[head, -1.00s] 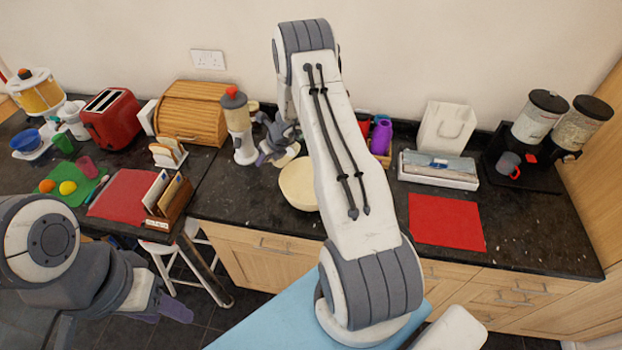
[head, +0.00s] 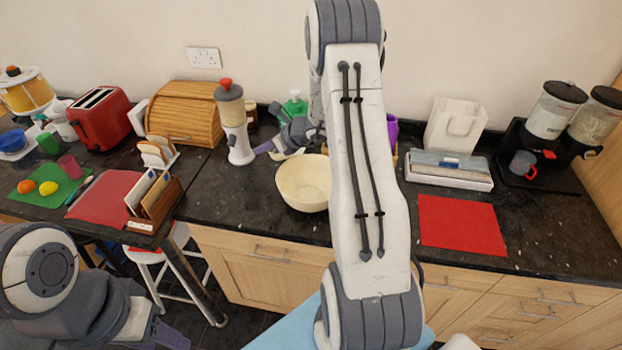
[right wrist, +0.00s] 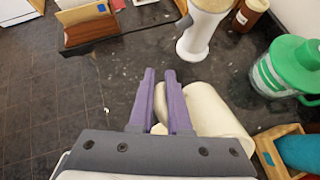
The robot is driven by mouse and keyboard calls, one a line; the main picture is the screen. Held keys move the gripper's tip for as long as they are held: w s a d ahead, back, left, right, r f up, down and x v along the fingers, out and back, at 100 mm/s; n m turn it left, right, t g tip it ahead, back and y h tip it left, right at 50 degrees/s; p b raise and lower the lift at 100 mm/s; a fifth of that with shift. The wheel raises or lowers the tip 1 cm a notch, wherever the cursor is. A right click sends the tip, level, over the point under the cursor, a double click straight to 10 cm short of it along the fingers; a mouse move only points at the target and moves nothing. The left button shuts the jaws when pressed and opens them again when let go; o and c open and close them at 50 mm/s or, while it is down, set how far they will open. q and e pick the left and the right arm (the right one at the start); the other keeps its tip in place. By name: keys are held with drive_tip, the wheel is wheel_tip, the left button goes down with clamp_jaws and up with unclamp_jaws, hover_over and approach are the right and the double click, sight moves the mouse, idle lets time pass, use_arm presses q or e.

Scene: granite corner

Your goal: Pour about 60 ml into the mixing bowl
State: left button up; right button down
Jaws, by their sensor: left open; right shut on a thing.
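The mixing bowl (head: 303,186), wide and cream-coloured, stands upright near the counter's front edge in the head view, its right side behind my right arm. My right gripper (head: 270,150) is just behind and left of the bowl. In the right wrist view its purple fingers (right wrist: 164,84) are shut on a cream container (right wrist: 212,112), which extends rightward with a rounded end. A cream piece of it (head: 288,155) shows in the head view above the bowl's back rim. I see no liquid stream, and the bowl's fill is unclear. My left gripper (head: 172,338) is open and empty at lower left.
A white dispenser (head: 236,130) stands left of the right gripper. A green-lidded jug (head: 294,104) is behind it and shows large in the wrist view (right wrist: 288,68). A red mat (head: 460,225) lies to the right.

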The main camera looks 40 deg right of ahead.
drive_tip(key=shift+d+r+n, duration=0.1)
drive_tip(key=shift+r+n, duration=0.15)
drive_tip(key=shift+n, duration=0.75)
drive_tip(key=shift+t+b, duration=0.4)
drive_tip(key=shift+b, duration=0.05)
drive_tip(key=shift+d+y+b, duration=0.1)
drive_tip(key=shift+y+b, duration=0.2)
drive_tip(key=shift+b, duration=0.2)
drive_tip(key=shift+s+t+b, duration=0.25)
drive_tip(key=shift+t+b, duration=0.15)
drive_tip(key=shift+b, duration=0.1)
drive_tip(key=shift+s+d+t+y+b, duration=0.15)
drive_tip(key=shift+s+t+y+b, duration=0.45)
drive_tip(key=shift+b, duration=1.35)
drive_tip(key=w+r+g+h+p, duration=0.1)
drive_tip(key=r+g+p, duration=0.1)
drive_tip(key=p, duration=0.6)
drive_tip(key=shift+w+h, duration=0.2)
drive_tip(key=shift+h, duration=0.1)
drive_tip(key=f+g+p, duration=0.1)
drive_tip(key=g+p, duration=0.1)
drive_tip(key=p, duration=0.2)
drive_tip(key=w+f+g+h+p, duration=0.1)
drive_tip(key=f+g+p, duration=0.1)
drive_tip(key=p, duration=0.3)
drive_tip(key=shift+w+a+f+m+h, duration=0.1)
drive_tip(key=shift+w+a+m+h, duration=0.1)
drive_tip(key=shift+m+h, duration=0.15)
